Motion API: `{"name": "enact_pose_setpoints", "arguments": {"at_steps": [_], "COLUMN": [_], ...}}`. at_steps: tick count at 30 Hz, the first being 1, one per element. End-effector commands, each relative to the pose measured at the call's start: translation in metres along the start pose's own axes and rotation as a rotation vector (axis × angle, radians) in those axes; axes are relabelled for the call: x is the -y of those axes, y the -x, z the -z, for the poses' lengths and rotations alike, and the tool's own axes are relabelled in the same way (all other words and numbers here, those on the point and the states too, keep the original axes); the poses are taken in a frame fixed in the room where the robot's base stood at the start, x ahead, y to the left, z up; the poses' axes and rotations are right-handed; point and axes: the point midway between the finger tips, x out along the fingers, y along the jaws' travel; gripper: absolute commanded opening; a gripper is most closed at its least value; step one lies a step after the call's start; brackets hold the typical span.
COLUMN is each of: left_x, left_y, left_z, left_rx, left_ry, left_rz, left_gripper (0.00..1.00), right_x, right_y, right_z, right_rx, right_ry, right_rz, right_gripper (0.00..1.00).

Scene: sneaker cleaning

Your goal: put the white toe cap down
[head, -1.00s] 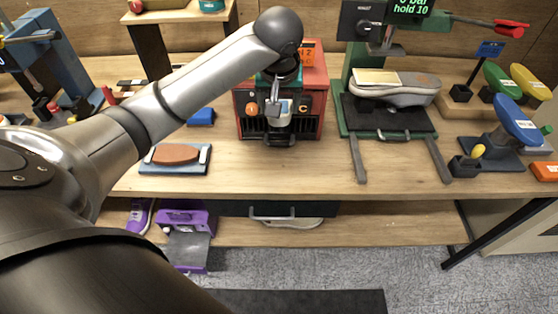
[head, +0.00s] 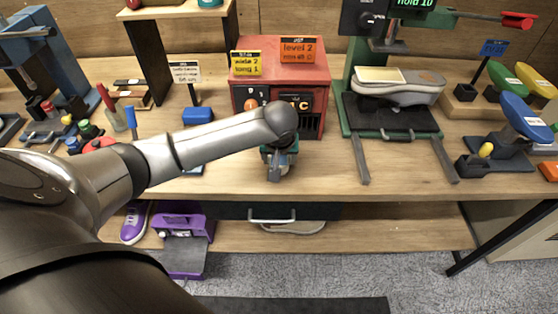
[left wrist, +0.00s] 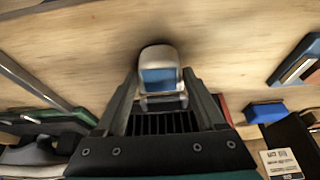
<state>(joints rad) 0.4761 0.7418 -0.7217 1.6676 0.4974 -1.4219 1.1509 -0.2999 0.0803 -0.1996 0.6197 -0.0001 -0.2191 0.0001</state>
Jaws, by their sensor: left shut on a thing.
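The white toe cap (left wrist: 158,58) is a small rounded white piece with a blue face, between my left fingertips in the left wrist view. My left gripper (left wrist: 160,92) is shut on it, above the bare wooden bench top. In the head view, my left gripper (head: 276,170) is near the bench's front edge, in front of the red box. My arm hides most of it there, and I cannot clearly make out the toe cap. The gap between cap and wood is hard to judge. My right gripper is not in view.
The red box (head: 315,65) with yellow and orange labels stands behind my gripper. A green press (head: 352,120) holding a grey shoe (head: 410,92) is to the right. A blue block (head: 198,116) lies to the left. The bench top (head: 325,175) between gripper and press is clear.

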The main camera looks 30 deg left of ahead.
Motion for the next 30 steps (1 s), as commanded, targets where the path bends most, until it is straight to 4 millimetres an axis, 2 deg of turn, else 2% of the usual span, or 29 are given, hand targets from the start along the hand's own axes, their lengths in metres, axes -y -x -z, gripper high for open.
{"name": "enact_pose_setpoints", "arguments": {"at_steps": [2, 12, 13, 20, 30], "left_x": [-0.0001, 0.0001, 0.0002, 0.0002, 0.0], "left_y": [-0.0059, -0.0078, -0.0079, -0.0077, -0.0025], "left_z": [-0.0022, -0.003, -0.0029, -0.0029, -0.001], "left_rx": [-0.001, 0.0, -0.001, -0.001, -0.002], "left_ry": [0.0, 0.001, 0.001, 0.001, 0.0], "left_rz": [0.0, 0.0, 0.0, 0.0, -0.001], "left_gripper": [0.15, 0.15, 0.74, 1.0, 1.0], "right_x": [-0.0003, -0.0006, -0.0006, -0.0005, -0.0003], "right_y": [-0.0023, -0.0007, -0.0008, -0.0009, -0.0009], "right_z": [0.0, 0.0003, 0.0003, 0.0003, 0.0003], "right_rx": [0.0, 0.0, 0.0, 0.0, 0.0], "right_ry": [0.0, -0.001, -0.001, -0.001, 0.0], "right_rz": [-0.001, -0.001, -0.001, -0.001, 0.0], "right_gripper": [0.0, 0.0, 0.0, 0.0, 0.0]}}
